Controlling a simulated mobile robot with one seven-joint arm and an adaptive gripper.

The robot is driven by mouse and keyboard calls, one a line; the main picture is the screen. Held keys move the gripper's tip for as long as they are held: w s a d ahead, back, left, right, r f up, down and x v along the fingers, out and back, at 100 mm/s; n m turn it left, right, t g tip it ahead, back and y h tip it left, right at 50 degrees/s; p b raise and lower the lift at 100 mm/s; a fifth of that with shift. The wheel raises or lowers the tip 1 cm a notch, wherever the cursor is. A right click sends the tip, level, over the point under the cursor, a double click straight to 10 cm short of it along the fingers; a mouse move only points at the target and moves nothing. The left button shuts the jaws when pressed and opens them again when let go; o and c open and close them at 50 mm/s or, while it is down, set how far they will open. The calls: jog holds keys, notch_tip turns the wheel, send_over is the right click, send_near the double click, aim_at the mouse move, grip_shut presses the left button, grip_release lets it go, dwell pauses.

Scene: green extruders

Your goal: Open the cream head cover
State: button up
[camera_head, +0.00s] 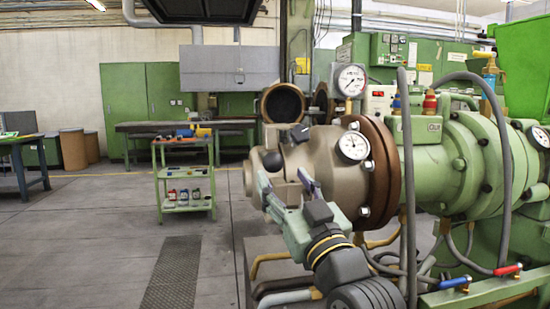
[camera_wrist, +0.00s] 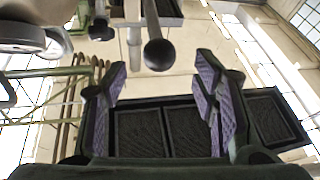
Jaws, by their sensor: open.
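The cream head cover (camera_head: 325,157) sits against the brown flange at the near end of the green extruder. It looks shut, though my gripper hides part of its front. A lever with a black ball knob (camera_head: 272,162) sticks out from its left side. In the wrist view the ball knob (camera_wrist: 160,54) hangs on a dark rod, centred between and beyond the fingers. My gripper (camera_head: 284,180) is open and empty, just in front of the cover and near the knob. In the wrist view my gripper (camera_wrist: 162,75) has both fingers spread, with nothing between the pads.
A pressure gauge (camera_head: 353,146) is on the cover's right side and another gauge (camera_head: 351,80) stands above. Grey hoses (camera_head: 408,190) hang to the right. A green trolley (camera_head: 187,180) with bottles stands behind left.

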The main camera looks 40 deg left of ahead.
aim_at(277, 169)
jog(key=p+x, duration=0.1)
jog(key=x, duration=0.5)
jog(key=shift+w+a+r, duration=0.15)
jog(key=shift+w+a, duration=0.1)
jog(key=shift+a, duration=0.05)
jog(key=shift+c, duration=0.5)
grip_shut()
